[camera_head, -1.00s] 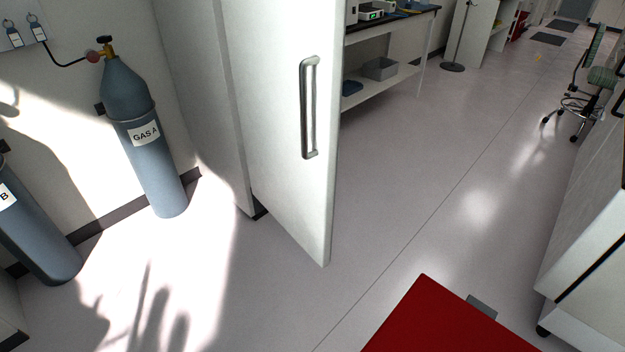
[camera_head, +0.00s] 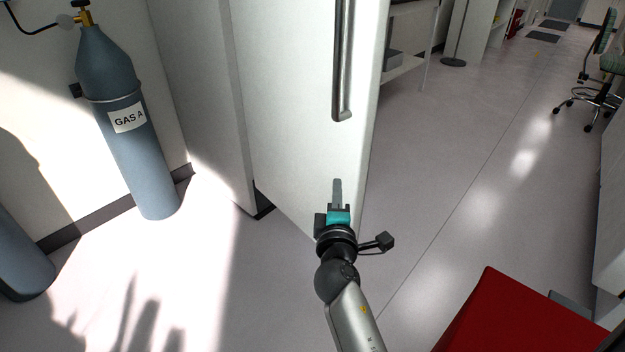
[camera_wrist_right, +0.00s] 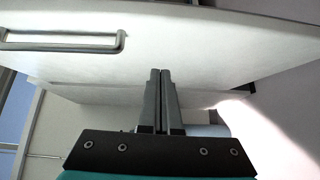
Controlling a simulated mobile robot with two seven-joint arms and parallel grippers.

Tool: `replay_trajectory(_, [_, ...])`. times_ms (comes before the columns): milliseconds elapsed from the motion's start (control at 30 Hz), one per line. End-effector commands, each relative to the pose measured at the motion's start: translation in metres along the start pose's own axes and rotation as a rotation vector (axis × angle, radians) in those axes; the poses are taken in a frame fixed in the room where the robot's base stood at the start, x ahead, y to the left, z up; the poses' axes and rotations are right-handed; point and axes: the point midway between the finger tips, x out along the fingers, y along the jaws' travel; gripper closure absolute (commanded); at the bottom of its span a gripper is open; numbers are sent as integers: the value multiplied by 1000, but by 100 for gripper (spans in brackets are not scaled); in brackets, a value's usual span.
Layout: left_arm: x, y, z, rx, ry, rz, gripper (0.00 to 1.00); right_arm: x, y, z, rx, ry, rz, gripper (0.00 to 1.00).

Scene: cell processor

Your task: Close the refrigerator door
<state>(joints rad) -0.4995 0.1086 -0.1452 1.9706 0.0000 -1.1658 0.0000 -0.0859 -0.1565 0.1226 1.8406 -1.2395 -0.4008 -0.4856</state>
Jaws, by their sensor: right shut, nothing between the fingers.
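The refrigerator door (camera_head: 290,100) is a tall white panel that stands open. It juts out from the white cabinet body (camera_head: 195,90), with its free edge to the right. Its grey bar handle (camera_head: 343,60) runs upright near that edge; in the right wrist view the handle (camera_wrist_right: 62,42) shows at upper left. My right gripper (camera_head: 338,185) is in front of the door's outer face, below the handle and near the free edge. Its fingers (camera_wrist_right: 160,75) are shut together and empty, pointing at the door. I cannot tell whether they touch it. My left gripper is not in view.
A grey gas cylinder (camera_head: 128,140) labelled GAS A stands left of the cabinet, with a second cylinder (camera_head: 20,255) at the left edge. A red flat surface (camera_head: 520,315) is at lower right. The floor (camera_head: 455,190) right of the door is clear up to a wheeled chair (camera_head: 595,85).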

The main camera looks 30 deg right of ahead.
Motion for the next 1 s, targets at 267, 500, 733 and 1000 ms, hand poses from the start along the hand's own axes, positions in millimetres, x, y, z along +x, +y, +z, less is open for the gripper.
replay_trajectory(267, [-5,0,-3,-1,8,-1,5,19,12,5,-19,-18,32,100])
replay_trajectory(500, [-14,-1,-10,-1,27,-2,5,60,11,6,-18,-17,31,100])
replay_trajectory(733, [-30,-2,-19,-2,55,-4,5,99,12,6,-17,-17,30,100])
replay_trajectory(1000, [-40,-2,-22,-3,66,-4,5,124,13,30,-17,-16,29,100])
